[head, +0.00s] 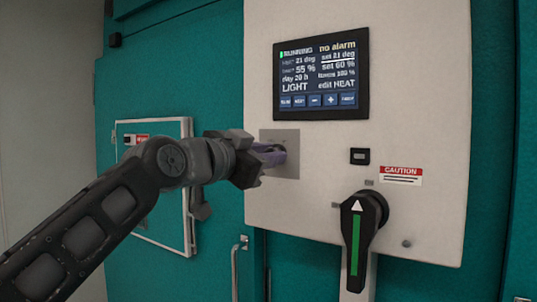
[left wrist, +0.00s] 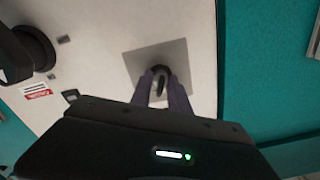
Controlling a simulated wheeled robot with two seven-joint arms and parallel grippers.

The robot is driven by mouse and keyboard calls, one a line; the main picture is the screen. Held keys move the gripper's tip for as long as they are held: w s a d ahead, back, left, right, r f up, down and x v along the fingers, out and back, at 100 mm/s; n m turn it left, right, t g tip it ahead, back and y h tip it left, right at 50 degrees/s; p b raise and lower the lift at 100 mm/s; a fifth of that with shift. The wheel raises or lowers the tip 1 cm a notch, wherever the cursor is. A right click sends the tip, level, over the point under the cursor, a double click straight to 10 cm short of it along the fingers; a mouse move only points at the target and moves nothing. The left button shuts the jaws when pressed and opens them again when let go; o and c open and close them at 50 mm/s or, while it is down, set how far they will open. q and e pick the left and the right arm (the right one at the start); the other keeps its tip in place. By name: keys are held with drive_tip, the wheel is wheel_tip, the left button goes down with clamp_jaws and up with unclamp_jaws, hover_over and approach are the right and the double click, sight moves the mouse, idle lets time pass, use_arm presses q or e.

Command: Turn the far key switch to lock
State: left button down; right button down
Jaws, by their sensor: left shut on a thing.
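The key switch sits on a grey square plate (head: 289,166) on the left side of the white control panel (head: 410,110). My left gripper (head: 277,155) reaches in from the left and is at the plate, covering most of the switch in the head view. In the left wrist view, the fingers of my left gripper (left wrist: 171,88) are shut on the dark key (left wrist: 158,82), in the middle of the grey plate (left wrist: 178,58). The plate's markings are too small or hidden to read, so the key's setting cannot be told. My right gripper is not in view.
A lit display (head: 321,75) is above the plate. A large black rotary handle with a green stripe (head: 357,235) is at the lower right, below a caution label (head: 401,175). A white-framed hatch (head: 152,215) and a teal wall (head: 165,75) are to the left.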

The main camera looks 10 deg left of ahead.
use_arm(q)
drive_tip(key=n+p, duration=0.1)
drive_tip(key=n, duration=0.5)
drive_tip(key=n+p, duration=0.1)
drive_tip(key=n, duration=0.4)
drive_tip(key=shift+a, duration=0.1)
idle(0.4)
drive_tip(key=c, duration=1.6)
unclamp_jaws()
